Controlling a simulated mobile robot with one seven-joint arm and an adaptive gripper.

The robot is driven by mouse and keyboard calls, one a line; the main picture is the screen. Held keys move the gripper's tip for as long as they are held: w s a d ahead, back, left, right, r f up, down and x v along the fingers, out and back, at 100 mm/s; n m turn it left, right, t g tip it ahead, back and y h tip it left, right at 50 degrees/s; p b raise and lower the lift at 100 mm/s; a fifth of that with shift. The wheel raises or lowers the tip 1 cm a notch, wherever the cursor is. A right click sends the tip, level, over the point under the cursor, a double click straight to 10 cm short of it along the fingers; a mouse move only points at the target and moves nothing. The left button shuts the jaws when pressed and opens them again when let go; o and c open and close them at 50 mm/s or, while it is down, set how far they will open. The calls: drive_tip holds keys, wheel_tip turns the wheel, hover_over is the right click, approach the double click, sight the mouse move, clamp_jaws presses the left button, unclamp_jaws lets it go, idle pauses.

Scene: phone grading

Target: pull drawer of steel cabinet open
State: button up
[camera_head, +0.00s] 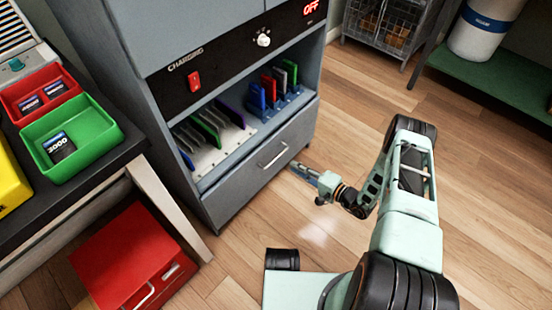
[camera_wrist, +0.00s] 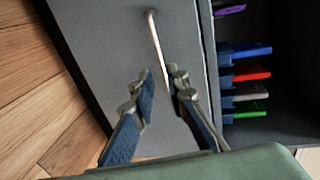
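The steel cabinet (camera_head: 130,30) is grey and stands at the upper middle of the head view. Its bottom drawer (camera_head: 235,190) looks shut, its front flush with the cabinet. A pale bar handle (camera_head: 273,155) is on the drawer front. In the wrist view the handle (camera_wrist: 156,40) runs down the grey drawer front (camera_wrist: 110,40). My gripper (camera_head: 296,167) is low, just right of the handle in the head view. In the wrist view my gripper (camera_wrist: 162,73) is open, and the handle's lower part shows between its fingertips. I cannot tell whether they touch it.
Above the drawer, an open shelf holds coloured phones (camera_head: 275,85) in racks. A red box (camera_head: 130,260) stands on the floor at left, beside a table with red and green bins (camera_head: 110,130). Wooden floor (camera_head: 345,110) is clear right of the cabinet.

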sight(277, 157)
drive_tip(key=shift+b+x, duration=1.5)
drive_tip(key=shift+x, duration=3.6)
drive_tip(key=shift+r, duration=0.1)
drive_tip(key=shift+c, duration=0.4)
clamp_jaws()
drive_tip(key=shift+s, duration=0.15)
